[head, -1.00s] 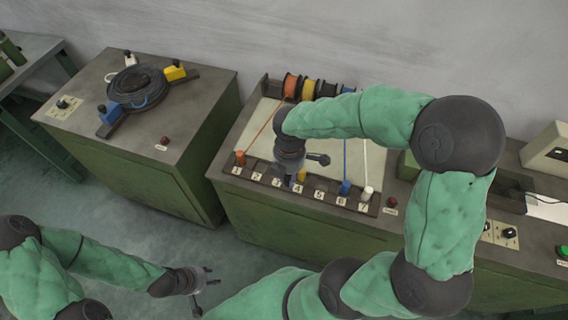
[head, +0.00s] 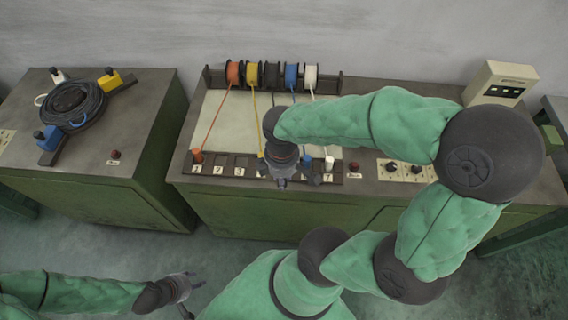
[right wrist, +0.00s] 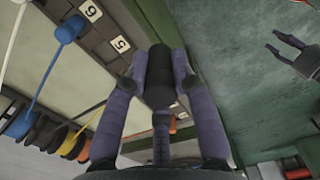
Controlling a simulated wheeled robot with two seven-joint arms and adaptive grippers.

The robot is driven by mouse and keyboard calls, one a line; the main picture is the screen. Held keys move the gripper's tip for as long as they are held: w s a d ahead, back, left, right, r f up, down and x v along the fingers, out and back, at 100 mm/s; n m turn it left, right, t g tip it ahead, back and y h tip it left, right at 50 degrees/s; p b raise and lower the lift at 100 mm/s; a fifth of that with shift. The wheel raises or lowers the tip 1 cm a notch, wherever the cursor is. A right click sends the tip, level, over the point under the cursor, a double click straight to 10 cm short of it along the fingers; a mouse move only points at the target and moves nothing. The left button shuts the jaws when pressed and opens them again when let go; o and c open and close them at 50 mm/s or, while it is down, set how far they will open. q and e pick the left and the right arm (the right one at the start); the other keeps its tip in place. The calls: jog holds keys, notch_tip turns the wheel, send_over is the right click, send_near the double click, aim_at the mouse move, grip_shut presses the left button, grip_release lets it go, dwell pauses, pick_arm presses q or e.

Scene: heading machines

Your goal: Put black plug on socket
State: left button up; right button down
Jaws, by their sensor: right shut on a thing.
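The black plug (right wrist: 160,78) is a dark cylinder between the purple fingers of my right gripper (right wrist: 160,85), which is shut on it. In the right wrist view it is beside the label 5 of the socket row (right wrist: 103,22); I cannot tell its height above the row. In the head view my right gripper (head: 282,182) is at the front edge of the numbered row (head: 228,164) and hides the labels in the middle. The black plug is hidden there. My left gripper (head: 190,284) is open and empty, low in front of the benches; the right wrist view also shows it (right wrist: 285,48).
An orange plug (head: 196,156), blue plug (head: 306,160) and white plug (head: 329,163) stand along the row. Coloured wires run from spools (head: 291,76) behind. A second bench (head: 140,130) on the left holds a cable coil (head: 72,104). Open floor lies in front.

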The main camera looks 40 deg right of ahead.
jog(key=w+d+f+b, duration=0.1)
jog(key=w+d+f, duration=0.3)
jog(key=w+d+f+b, duration=0.2)
jog(key=w+d+f, duration=0.2)
jog(key=d, duration=0.1)
jog(key=shift+w+d+f, duration=0.15)
jog(key=shift+f, duration=0.2)
jog(key=shift+w+d+f+b, duration=0.3)
jog(key=shift+d+f+b, duration=0.1)
jog(key=shift+f, duration=0.15)
jog(key=shift+w+f+b, duration=0.1)
jog(key=shift+f+b, duration=0.35)
jog(key=shift+f, duration=1.1)
jog(key=shift+f, duration=0.1)
jog(key=shift+f, duration=0.15)
jog(key=c, duration=1)
grip_release()
